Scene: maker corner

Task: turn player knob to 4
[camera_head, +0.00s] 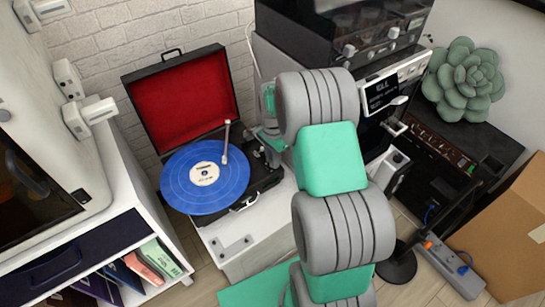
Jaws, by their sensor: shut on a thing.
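The record player (268,180) is a black suitcase-style case with its red-lined lid (183,98) open. A blue record (204,175) with a pale label lies on it, and a light tonearm (226,143) reaches over the record. My gripper (264,153) is at the player's back right corner, shut on the player knob. The knob itself is hidden by the gripper, so its pointer and any number marks cannot be read.
The player stands on a white cabinet (232,246). At left is a white shelf unit (120,238) with records in it. Black equipment with knobs (370,48) and a green succulent (464,80) are at right. A cardboard box (513,232) and power strip (455,268) lie lower right.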

